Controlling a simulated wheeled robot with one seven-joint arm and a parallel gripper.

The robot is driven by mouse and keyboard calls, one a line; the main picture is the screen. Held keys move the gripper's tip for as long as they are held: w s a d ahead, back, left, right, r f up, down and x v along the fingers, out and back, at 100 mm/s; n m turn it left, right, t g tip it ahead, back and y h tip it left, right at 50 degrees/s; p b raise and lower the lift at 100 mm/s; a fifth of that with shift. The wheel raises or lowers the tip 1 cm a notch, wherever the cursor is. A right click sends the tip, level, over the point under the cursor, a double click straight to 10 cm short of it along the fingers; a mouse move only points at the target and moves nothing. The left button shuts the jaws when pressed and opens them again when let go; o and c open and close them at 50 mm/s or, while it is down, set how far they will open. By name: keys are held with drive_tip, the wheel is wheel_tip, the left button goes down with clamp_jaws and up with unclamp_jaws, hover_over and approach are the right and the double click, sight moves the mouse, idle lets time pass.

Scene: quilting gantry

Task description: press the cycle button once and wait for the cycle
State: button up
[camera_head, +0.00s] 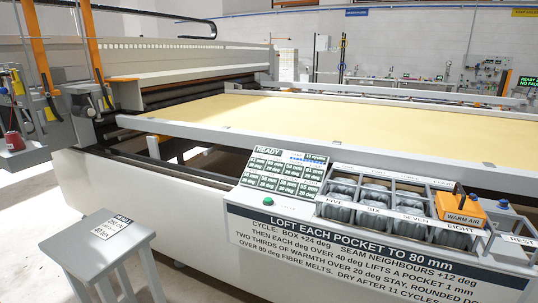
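A green round button (268,201) sits on the pale front ledge of the machine, below a display panel (284,169). The panel reads READY in its top left, with several small readouts in mm and deg under it. I see no label on the button that I can read. To its right is a rack (322,205) of grey pockets in two rows, the front ones marked FIVE, SIX, SEVEN, EIGHT. An orange box marked WARM AIR (461,206) sits on the rack's right end, over the EIGHT pocket. My gripper is not in view.
A sign (370,245) with cycle rules covers the machine's front. A spot marked REST (520,240) is right of the rack. A grey stool (100,240) with a label stands front left. The wide yellow bed (330,120) lies behind. Bare floor shows at left.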

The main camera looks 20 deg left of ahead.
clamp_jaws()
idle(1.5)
